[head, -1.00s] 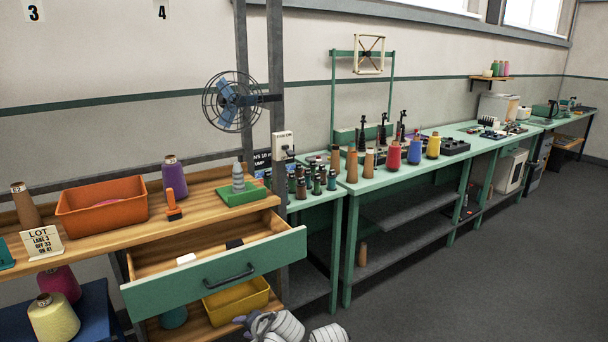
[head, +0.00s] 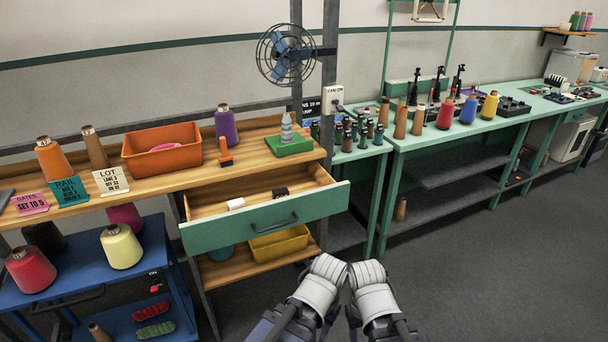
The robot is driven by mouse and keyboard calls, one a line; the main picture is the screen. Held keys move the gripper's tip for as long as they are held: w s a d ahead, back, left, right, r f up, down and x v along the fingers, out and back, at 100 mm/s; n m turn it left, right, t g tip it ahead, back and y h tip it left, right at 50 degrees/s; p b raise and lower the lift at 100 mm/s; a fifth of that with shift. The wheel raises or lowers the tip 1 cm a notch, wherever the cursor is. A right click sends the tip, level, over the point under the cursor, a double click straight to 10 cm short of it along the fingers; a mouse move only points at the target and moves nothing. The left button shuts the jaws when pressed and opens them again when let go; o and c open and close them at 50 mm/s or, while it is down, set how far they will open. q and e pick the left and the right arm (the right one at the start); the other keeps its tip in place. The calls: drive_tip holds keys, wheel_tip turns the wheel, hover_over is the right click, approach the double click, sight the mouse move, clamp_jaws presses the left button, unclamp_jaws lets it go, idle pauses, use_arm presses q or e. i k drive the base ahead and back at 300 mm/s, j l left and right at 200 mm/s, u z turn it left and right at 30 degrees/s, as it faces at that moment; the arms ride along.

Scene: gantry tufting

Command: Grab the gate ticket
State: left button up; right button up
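The gate ticket (head: 31,203) is a small pink card reading "GATES SET TO 5". It stands at the left end of the wooden bench top (head: 195,180), near its front edge, left of the teal RAIL card (head: 69,190) and the cream LOT card (head: 111,181). Nothing touches it. Parts of my two arms show at the bottom centre, close together, well to the right of the ticket.
A green-fronted drawer (head: 268,222) hangs open below the bench. A blue cart (head: 80,270) with yarn cones stands in front of the bench's left end. An orange bin (head: 162,149) and cones sit behind the cards. Floor at the right is clear.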

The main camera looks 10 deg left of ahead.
sight(29, 204)
drive_tip(key=u, duration=2.05)
drive_tip(key=i+j+z, duration=0.1)
drive_tip(key=i+j, duration=0.7)
drive_tip(key=j, duration=0.2)
drive_tip(key=i+j+z, duration=0.15)
drive_tip(key=i+j, duration=0.2)
drive_tip(key=j, duration=0.15)
